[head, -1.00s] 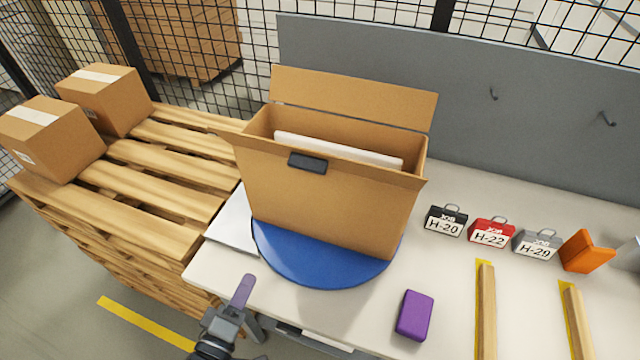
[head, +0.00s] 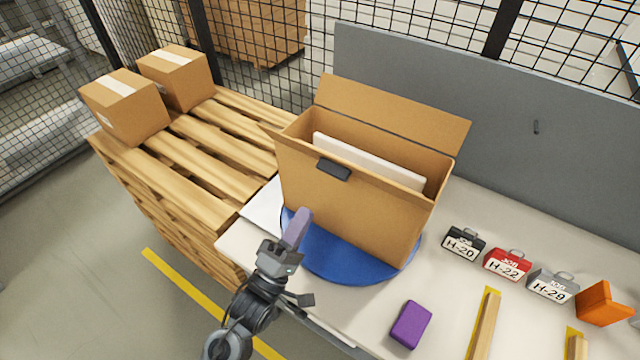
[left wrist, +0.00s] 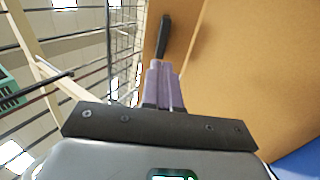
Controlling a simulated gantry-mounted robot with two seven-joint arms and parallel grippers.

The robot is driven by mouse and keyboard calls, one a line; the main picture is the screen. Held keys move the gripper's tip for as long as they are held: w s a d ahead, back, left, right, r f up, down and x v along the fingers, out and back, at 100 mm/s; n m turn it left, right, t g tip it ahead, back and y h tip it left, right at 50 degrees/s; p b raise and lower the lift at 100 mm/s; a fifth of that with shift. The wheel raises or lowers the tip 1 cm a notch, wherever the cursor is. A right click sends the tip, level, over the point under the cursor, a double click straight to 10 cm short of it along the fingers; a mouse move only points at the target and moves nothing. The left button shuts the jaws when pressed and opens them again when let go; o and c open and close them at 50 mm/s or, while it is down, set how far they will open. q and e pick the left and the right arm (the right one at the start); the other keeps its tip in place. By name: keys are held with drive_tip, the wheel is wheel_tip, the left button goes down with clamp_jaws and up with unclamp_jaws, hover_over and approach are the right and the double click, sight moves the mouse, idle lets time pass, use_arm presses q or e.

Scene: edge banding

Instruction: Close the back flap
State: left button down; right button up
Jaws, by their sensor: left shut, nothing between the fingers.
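An open cardboard box (head: 345,202) stands upright on a blue round turntable (head: 345,268). Its back flap (head: 395,112) stands up, leaning away at the rear edge. My left gripper (head: 300,226) is shut and empty, with purple fingers, in front of the box's left front corner. In the left wrist view its fingers (left wrist: 162,85) point up along the cardboard wall (left wrist: 240,70); I cannot tell whether they touch it. My right gripper is not in view.
A pallet stack (head: 190,165) with two closed boxes stands to the left. A grey panel (head: 440,95) rises behind the box.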

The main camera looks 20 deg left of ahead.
sight(327, 173)
use_arm(q)
drive_tip(key=x, duration=0.7)
drive_tip(key=shift+w+r+p, duration=0.15)
drive_tip(key=shift+w+p, duration=0.1)
drive_tip(key=shift+p, duration=0.1)
drive_tip(key=shift+r, duration=0.1)
